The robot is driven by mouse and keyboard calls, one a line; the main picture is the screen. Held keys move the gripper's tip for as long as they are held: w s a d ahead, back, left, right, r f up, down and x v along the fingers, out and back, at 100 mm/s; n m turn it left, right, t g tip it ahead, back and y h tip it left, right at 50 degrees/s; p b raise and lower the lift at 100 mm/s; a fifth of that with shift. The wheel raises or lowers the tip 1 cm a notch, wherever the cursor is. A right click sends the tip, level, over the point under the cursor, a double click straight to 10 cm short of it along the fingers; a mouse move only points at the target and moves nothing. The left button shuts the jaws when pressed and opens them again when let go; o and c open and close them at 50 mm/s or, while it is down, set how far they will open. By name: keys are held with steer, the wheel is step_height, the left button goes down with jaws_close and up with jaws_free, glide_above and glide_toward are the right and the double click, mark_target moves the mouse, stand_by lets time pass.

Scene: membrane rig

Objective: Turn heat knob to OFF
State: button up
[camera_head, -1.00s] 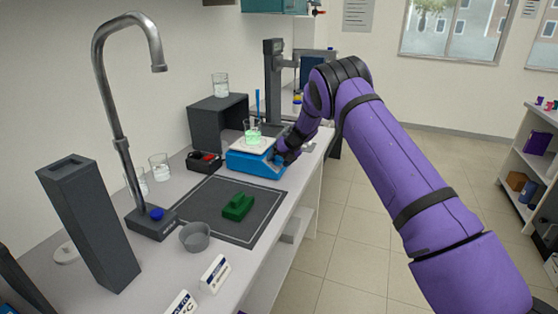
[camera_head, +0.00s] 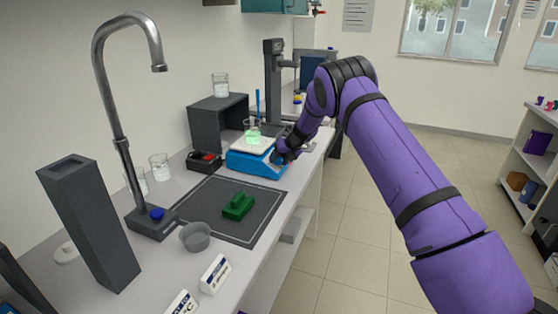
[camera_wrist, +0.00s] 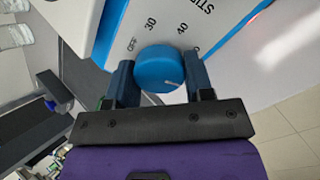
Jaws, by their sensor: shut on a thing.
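The blue heat knob (camera_wrist: 160,68) is on the white and blue front panel of the hotplate (camera_wrist: 225,40) in the wrist view. Printed marks OFF, 30 and 40 run around it, with OFF at its upper left. A pale line on the knob points toward the lower right, away from OFF. My gripper (camera_wrist: 160,76) is shut on the knob, one finger on each side. In the head view the blue hotplate (camera_head: 258,164) stands on the bench, and my gripper (camera_head: 278,157) is at its right front; the knob is hidden there.
A beaker of green liquid (camera_head: 252,132) stands on the hotplate. A black box with a red part (camera_head: 204,161) is just left of it. A green block (camera_head: 238,206) lies on the dark mat (camera_head: 190,215). The aisle on the right is clear.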

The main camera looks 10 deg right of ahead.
steer(key=n, duration=0.4)
steer(key=shift+d, duration=0.1)
steer(key=n, duration=0.5)
steer(key=shift+w, duration=0.1)
steer(key=n, duration=0.4)
steer(key=shift+d+n, duration=0.1)
steer(key=shift+n, duration=0.2)
steer(key=n, duration=0.4)
steer(key=shift+w+n, duration=0.1)
steer(key=shift+n, duration=0.2)
steer(key=n, duration=0.3)
steer(key=shift+n, duration=0.3)
steer(key=n, duration=0.4)
steer(key=shift+w+n+g, duration=0.1)
steer(key=shift+n+g, duration=0.2)
steer(key=n, duration=0.3)
steer(key=shift+n, duration=0.3)
steer(key=shift+r+n, duration=0.1)
steer(key=shift+n, duration=2.1)
